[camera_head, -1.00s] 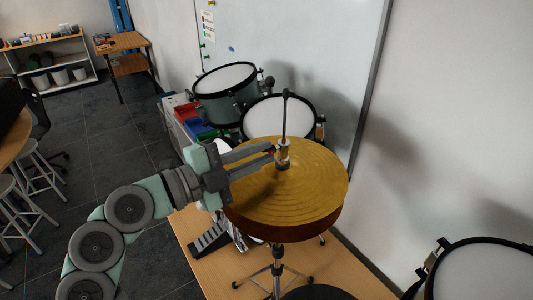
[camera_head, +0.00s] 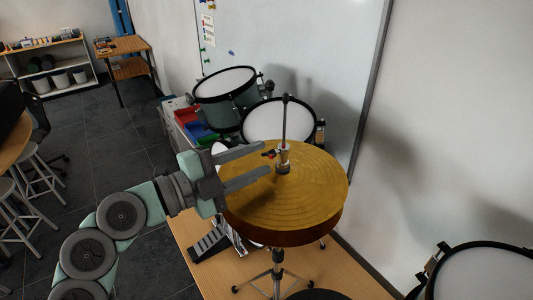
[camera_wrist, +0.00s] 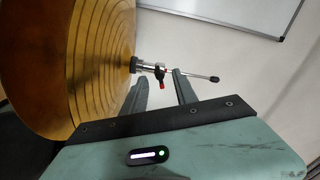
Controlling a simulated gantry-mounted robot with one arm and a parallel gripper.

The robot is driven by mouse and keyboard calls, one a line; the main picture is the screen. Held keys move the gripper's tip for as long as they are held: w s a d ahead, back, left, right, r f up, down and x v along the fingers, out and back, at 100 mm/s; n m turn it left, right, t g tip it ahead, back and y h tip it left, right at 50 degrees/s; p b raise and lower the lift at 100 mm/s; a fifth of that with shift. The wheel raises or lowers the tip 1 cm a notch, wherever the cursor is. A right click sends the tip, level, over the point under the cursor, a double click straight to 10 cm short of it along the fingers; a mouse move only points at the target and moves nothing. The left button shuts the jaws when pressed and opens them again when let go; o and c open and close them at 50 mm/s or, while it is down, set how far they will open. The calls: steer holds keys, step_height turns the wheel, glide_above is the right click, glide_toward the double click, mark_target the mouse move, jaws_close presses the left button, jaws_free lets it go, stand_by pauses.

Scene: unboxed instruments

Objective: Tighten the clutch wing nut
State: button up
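The hi-hat clutch (camera_head: 283,157) sits on the upright rod above the gold cymbals (camera_head: 312,185). Its small dark wing nut with red marks (camera_head: 268,154) sticks out to the left, towards my gripper (camera_head: 265,160). My gripper is open, with its two fingers apart over the left part of the cymbal. In the wrist view, the wing nut (camera_wrist: 161,76) shows between the two fingertips (camera_wrist: 159,77), beside the silver clutch (camera_wrist: 146,67). I see no finger clearly touching it. The exact depth between fingertips and nut is hard to tell.
The rod (camera_head: 285,115) rises above the clutch. Drums (camera_head: 226,90) stand behind, near the whiteboard (camera_head: 290,45). Another drum (camera_head: 485,275) is at the lower right. A pedal (camera_head: 210,243) lies on the wooden platform (camera_head: 340,275).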

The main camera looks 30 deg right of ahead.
steer(key=shift+s+a, duration=0.2)
steer(key=shift+a, duration=2.3)
